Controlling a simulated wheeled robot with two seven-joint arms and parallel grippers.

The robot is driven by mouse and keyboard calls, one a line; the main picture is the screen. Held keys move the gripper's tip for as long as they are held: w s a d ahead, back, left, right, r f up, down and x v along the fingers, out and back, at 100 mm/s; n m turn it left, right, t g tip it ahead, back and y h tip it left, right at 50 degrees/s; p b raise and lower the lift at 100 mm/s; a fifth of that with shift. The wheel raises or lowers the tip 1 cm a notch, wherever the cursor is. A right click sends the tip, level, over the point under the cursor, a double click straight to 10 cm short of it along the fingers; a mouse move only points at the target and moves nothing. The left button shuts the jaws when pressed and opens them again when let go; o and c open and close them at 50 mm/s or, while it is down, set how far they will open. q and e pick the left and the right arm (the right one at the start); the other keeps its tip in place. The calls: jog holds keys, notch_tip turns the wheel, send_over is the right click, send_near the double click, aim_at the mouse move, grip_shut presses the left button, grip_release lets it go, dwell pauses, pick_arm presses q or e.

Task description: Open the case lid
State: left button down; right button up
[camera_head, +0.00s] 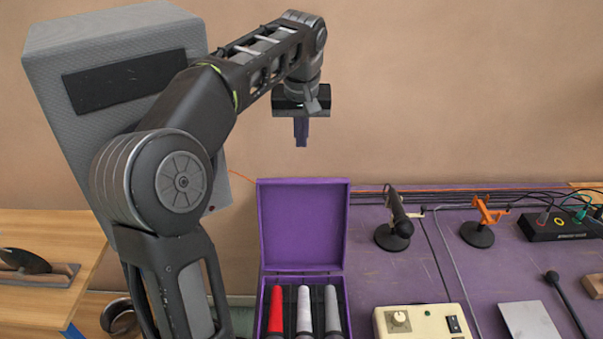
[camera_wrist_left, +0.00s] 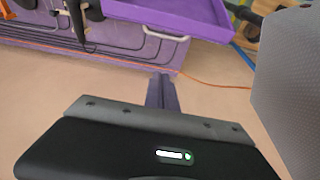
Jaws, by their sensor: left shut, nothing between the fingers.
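The purple case (camera_head: 262,308) stands at the left end of the purple table, and its lid (camera_head: 303,225) is open and upright at the back. Inside the case lie a red-ended stick and two grey-white ones. My left gripper (camera_head: 301,140) is shut and empty, pointing down above the lid and apart from it. In the left wrist view the shut fingers (camera_wrist_left: 162,80) show against the wall, and a purple tray-like panel with a light handle, likely the lid (camera_wrist_left: 185,14), is at the top. My right gripper is in neither view.
A grey speaker (camera_head: 60,45) stands behind my left arm. Two small stands, black (camera_head: 393,236) and orange (camera_head: 478,234), are right of the case. A cream box (camera_head: 422,322) is at the front. A wooden bench (camera_head: 40,235) with a trowel is at left.

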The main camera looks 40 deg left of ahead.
pick_arm(q)
jog(key=shift+f, duration=0.15)
notch_tip(320, 180, down, 9)
jog(key=p, duration=0.2)
jog(key=shift+s+d, duration=0.4)
jog(key=shift+s, duration=0.1)
dwell(0.3)
